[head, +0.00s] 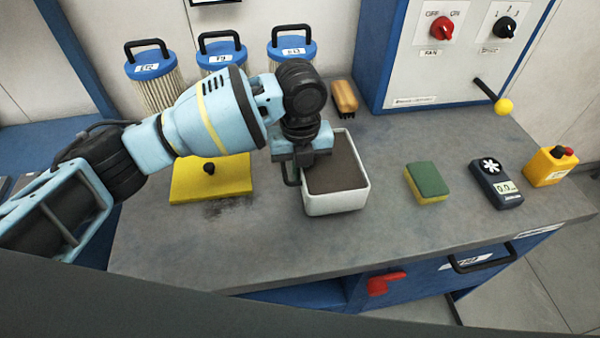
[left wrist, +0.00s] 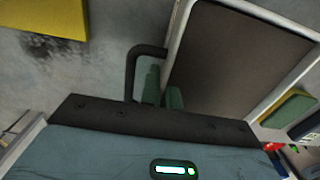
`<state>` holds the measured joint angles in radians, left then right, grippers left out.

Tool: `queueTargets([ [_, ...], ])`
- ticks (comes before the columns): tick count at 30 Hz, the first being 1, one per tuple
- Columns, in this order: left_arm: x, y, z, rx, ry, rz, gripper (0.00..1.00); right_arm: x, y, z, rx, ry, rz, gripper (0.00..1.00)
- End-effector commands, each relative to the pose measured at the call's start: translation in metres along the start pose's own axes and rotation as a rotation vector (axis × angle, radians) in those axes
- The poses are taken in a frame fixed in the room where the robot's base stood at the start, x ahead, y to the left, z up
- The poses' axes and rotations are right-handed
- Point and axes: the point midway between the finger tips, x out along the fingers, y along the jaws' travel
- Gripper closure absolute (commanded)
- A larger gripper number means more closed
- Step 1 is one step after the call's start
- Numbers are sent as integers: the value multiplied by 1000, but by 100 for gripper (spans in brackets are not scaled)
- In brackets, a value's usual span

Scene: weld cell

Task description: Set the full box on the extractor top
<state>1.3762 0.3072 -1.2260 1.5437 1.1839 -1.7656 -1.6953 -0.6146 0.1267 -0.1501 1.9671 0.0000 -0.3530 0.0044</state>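The full box (head: 318,204), white-walled and filled with dark grey material, stands upright on the grey worktop (head: 250,240). It also shows in the left wrist view (left wrist: 178,40), with a dark loop handle (left wrist: 133,72) on its left side. My left gripper (head: 300,165) points down at the box's left edge. In the left wrist view its greenish fingers (left wrist: 163,97) are close together beside the handle and near the box wall; whether they grip anything is unclear. My right gripper is not in view. I cannot tell which surface is the extractor top.
A blue cabinet with FAN knobs (head: 440,60) stands behind. Several blue-capped filters (head: 222,52) line the back. A yellow plate (head: 212,178) lies left, a brush (head: 344,97) behind the box. A sponge (head: 427,181), meter (head: 497,183) and yellow bottle (head: 550,166) stand right.

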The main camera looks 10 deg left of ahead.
Motion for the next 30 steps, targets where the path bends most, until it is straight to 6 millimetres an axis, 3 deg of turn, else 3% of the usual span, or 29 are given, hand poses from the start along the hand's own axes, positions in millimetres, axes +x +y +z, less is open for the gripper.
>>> queueTargets([
  [4, 15, 0, 0, 0, -3, -1, 100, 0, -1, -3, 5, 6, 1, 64],
  [16, 20, 0, 0, -1, -1, -1, 100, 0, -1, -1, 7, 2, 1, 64],
  [21, 20, 0, 0, 0, -2, -1, 75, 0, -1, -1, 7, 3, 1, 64],
  [30, 16, 0, 0, 0, -4, -1, 75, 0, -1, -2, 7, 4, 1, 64],
])
